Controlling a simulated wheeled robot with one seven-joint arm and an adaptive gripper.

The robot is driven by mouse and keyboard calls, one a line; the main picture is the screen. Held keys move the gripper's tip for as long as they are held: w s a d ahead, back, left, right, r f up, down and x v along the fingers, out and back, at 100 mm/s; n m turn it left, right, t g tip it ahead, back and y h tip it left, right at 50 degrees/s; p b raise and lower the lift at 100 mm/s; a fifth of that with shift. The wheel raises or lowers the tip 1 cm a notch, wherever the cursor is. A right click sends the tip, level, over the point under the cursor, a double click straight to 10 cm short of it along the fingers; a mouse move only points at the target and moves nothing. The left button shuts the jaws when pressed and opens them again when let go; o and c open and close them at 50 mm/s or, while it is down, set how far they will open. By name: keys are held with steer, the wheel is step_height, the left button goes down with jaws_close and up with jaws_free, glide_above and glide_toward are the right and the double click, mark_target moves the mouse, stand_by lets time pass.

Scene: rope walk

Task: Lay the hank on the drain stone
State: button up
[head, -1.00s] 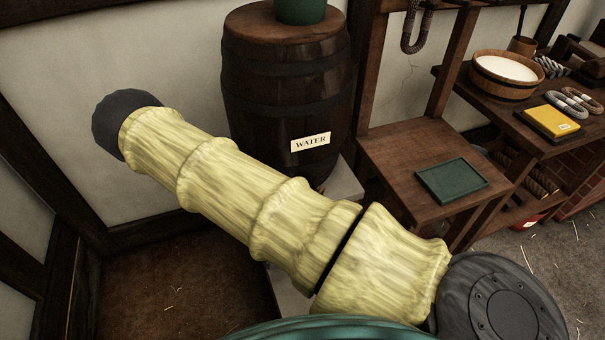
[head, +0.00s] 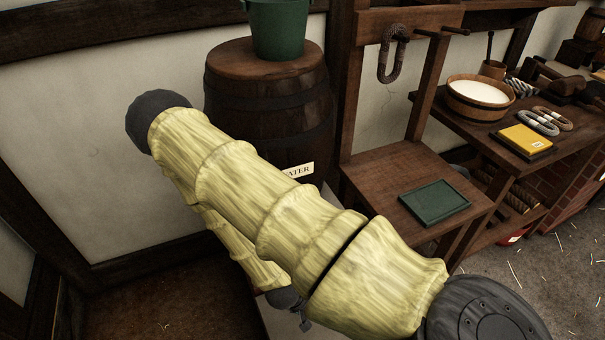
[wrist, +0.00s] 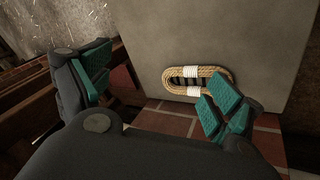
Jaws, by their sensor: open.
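The hank (wrist: 181,71), a tan rope loop with two white bands, lies flat on a pale grey slab (wrist: 208,40), which looks like the drain stone, near its brick-side edge in the wrist view. Dark slots show inside the loop. My gripper (wrist: 158,86) is open, its teal-padded fingers wide apart. The right finger is close to the hank's lower right side and overlaps it slightly in the picture; I cannot tell whether they touch. The left finger is well clear. In the head view my arm hides most of the slab and the hank.
A water barrel (head: 265,108) with a green bucket (head: 277,30) stands behind my arm. To the right are a wooden stand with a green tray (head: 435,201) and a hanging dark hank (head: 392,55), then a bench with a white-filled tub (head: 478,98), a yellow book (head: 525,140) and other hanks (head: 538,122).

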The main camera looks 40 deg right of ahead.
steer(key=s+a+r+n+t+y, duration=0.1)
steer(key=s+a+r+n+y, duration=0.2)
steer(key=a+n, duration=0.6)
steer(key=s+a+y, duration=0.2)
steer(key=s+a, duration=0.1)
steer(key=shift+s+r+n+t+y, duration=0.15)
steer(key=shift+s+n+t+y, duration=0.1)
steer(key=shift+n+t+y, duration=0.05)
steer(key=shift+s+d, duration=0.1)
steer(key=shift+d, duration=0.1)
